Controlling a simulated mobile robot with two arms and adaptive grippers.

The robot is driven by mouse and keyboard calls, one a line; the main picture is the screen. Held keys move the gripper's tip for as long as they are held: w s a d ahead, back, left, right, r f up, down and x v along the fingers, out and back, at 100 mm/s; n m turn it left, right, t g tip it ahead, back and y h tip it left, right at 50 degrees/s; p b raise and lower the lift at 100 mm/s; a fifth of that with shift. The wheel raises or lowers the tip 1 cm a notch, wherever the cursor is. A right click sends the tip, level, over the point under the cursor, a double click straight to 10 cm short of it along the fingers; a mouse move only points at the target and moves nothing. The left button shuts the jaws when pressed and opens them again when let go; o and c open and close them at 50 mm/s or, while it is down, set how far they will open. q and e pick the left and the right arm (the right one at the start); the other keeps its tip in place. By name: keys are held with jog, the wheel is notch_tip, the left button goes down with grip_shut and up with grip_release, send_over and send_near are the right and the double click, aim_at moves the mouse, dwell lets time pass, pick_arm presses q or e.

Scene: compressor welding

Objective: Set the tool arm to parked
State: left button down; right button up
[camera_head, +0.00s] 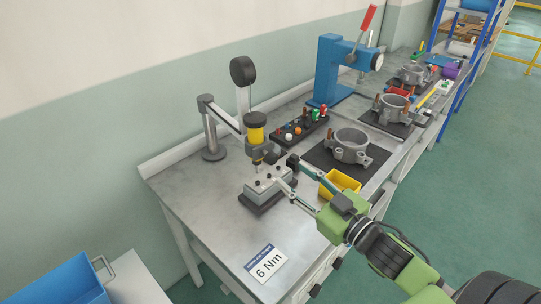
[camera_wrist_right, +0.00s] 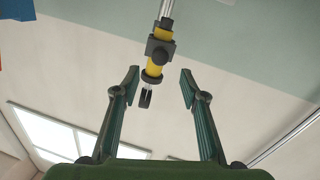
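The tool arm (camera_head: 225,117) is a grey jointed arm on a round-based post at the back left of the workbench. It carries a yellow and black screwdriver-like tool (camera_head: 257,135), hanging upright over the grey fixture block (camera_head: 268,187). In the right wrist view the yellow tool (camera_wrist_right: 155,64) shows ahead, in line with the gap between my fingers. My right gripper (camera_head: 285,172) is open and empty, reaching in from the right beside the fixture block; its spread fingers also show in the wrist view (camera_wrist_right: 160,88). It appears apart from the tool. My left gripper is not in view.
A yellow bin (camera_head: 340,183) lies close to my right gripper. A rack of coloured parts (camera_head: 300,127), a ring-shaped casting (camera_head: 351,146) and a blue press (camera_head: 328,70) stand farther back. A "6 Nm" card (camera_head: 266,263) lies at the front; the bench's left front is clear.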

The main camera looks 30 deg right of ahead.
aim_at(274, 161)
jog(key=w, duration=0.3)
jog(key=w+a+p, duration=0.1)
jog(key=w, duration=0.2)
jog(key=w+a+p, duration=0.1)
jog(key=w, duration=0.3)
jog(key=shift+c, duration=0.5)
jog(key=shift+d, duration=0.1)
grip_shut()
jog(key=shift+f, duration=0.1)
